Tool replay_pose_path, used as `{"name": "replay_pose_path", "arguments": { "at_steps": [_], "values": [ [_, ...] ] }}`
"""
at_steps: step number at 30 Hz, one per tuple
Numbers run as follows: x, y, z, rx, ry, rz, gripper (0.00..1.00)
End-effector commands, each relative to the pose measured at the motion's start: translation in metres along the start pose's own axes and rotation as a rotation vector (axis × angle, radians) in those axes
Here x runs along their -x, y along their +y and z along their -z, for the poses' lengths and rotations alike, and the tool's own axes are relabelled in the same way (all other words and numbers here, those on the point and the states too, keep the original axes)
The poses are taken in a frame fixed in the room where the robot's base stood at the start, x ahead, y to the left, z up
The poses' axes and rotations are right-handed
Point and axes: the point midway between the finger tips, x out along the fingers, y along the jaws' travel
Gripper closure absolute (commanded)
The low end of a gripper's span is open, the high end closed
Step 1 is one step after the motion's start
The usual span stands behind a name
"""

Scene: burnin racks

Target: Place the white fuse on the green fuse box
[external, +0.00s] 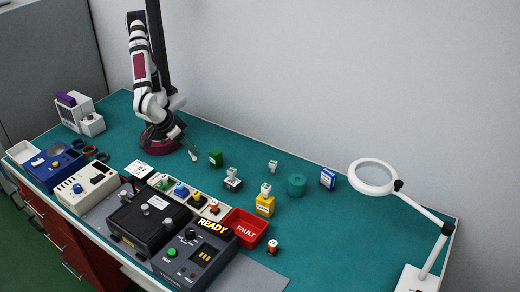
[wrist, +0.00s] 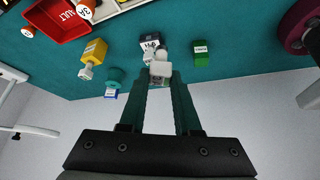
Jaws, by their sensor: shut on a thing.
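The white fuse (wrist: 160,69) sits between the tips of my gripper (wrist: 160,77) in the wrist view. The jaws are shut on it and hold it up. The green fuse box (external: 216,158) stands on the teal bench to the right of my arm's base; it also shows in the wrist view (wrist: 201,57), up and to the right of the fingertips and apart from the fuse.
A black block (external: 232,184) and a yellow block (external: 265,206) carry white pieces. A small pale piece (external: 273,166), a teal roll (external: 297,185) and a blue box (external: 328,179) stand farther right. A red FAULT tray (external: 262,226) and test units (external: 195,260) line the front.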

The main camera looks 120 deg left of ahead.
Motion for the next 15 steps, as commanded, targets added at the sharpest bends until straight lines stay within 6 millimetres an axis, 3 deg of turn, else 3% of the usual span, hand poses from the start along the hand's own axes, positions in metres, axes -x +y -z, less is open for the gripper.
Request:
{"name": "replay_pose_path", "arguments": {
  "at_steps": [3,6,11,15],
  "values": [
    [0.013,-0.059,0.004,0.196,-0.002,0.108,1.00],
    [0.017,-0.094,0.010,0.313,-0.002,0.174,1.00],
    [0.011,-0.116,0.020,0.394,-0.001,0.220,1.00],
    [-0.031,-0.116,0.043,0.402,0.001,0.228,1.00]
  ]
}}
